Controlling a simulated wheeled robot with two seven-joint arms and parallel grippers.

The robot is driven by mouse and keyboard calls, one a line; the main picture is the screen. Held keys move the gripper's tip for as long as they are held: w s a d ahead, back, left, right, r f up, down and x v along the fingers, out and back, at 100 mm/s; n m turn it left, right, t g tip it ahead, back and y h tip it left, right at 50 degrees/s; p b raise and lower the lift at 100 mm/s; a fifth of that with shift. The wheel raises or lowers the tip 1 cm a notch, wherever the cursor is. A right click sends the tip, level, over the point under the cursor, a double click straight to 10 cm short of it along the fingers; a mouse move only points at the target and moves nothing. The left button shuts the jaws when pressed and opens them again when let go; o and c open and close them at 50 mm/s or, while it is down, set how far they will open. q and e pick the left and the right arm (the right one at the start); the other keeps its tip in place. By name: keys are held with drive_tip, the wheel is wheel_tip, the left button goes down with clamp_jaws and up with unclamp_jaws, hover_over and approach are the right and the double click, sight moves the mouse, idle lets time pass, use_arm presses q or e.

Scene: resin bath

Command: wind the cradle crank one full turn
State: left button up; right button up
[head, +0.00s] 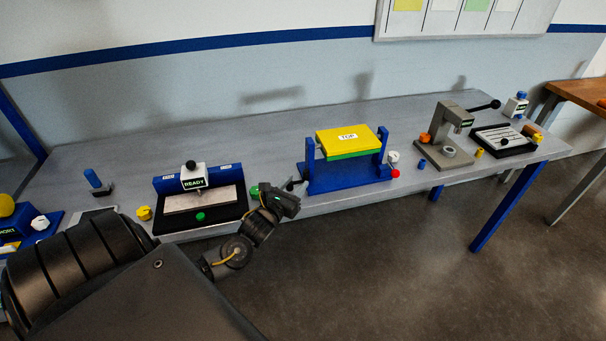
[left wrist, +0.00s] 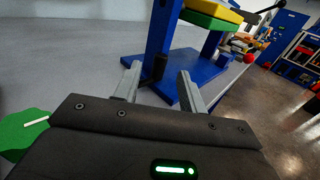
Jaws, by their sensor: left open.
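The cradle (head: 348,178) is a blue stand with two posts. It carries a yellow-over-green block (head: 343,141) marked TOP, which sits level with yellow up. In the left wrist view the blue cradle (left wrist: 185,75) is ahead, with part of the block (left wrist: 212,14) at the top. My left gripper (head: 293,185) is open by the cradle's left end. In the left wrist view its fingers (left wrist: 158,84) stand apart, with a small black part (left wrist: 159,67), perhaps the crank handle, showing between and beyond them. I cannot tell whether they touch it. My right gripper is not in view.
A black-and-blue station marked READY (head: 194,176) stands left of the cradle. A green piece (head: 254,191) is close by my left gripper. A grey press (head: 446,137) and a dark tray (head: 502,141) stand to the right. The bench behind the cradle is clear.

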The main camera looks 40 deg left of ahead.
sight(304, 173)
use_arm(q)
drive_tip(key=w, duration=0.3)
drive_tip(key=shift+w+a+r, duration=0.1)
drive_tip(key=shift+w+a, duration=0.2)
drive_tip(key=shift+w, duration=0.1)
drive_tip(key=shift+w+p, duration=0.2)
drive_tip(key=shift+p, duration=0.1)
drive_tip(key=shift+w, duration=0.2)
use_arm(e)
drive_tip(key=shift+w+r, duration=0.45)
use_arm(q)
clamp_jaws()
drive_tip(key=shift+s+a, duration=0.1)
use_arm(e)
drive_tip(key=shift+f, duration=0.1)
